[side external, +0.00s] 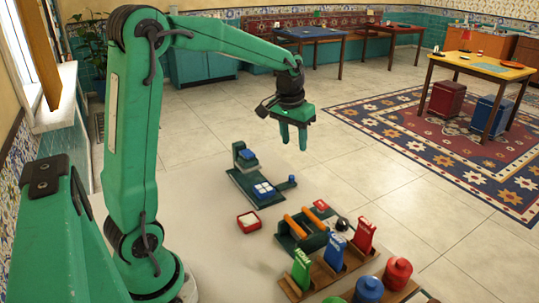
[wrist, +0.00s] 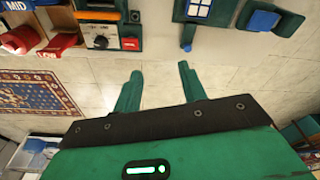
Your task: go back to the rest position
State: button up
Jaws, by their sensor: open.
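My gripper (side external: 294,142) hangs in the air at the end of my green arm, fingers pointing down, above and to the right of a small green stand (side external: 246,158). Its two green fingers are apart with nothing between them. In the wrist view the open fingers (wrist: 159,75) show clear floor or table surface between them. No samovar or teapot can be made out in either view.
Below stand a blue-and-white tile pad (side external: 264,190), a red dish (side external: 249,221), a green device with orange bars (side external: 301,226), upright coloured cards (side external: 335,247) and lidded jars (side external: 397,273). A dial panel (wrist: 101,36) shows in the wrist view. Air around my gripper is clear.

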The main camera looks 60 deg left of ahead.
jog(key=s+d+r+m+t, duration=0.1)
jog(key=s+d+t, duration=0.1)
jog(key=s+d, duration=0.4)
jog(key=s+d+r+m+t, duration=0.1)
jog(key=s+d, duration=0.4)
jog(key=s, duration=0.9)
jog(key=shift+d+r+m+t, duration=0.35)
jog(key=shift+r+m+t, duration=0.05)
jog(key=shift+r+m, duration=0.4)
jog(key=shift+s, duration=0.1)
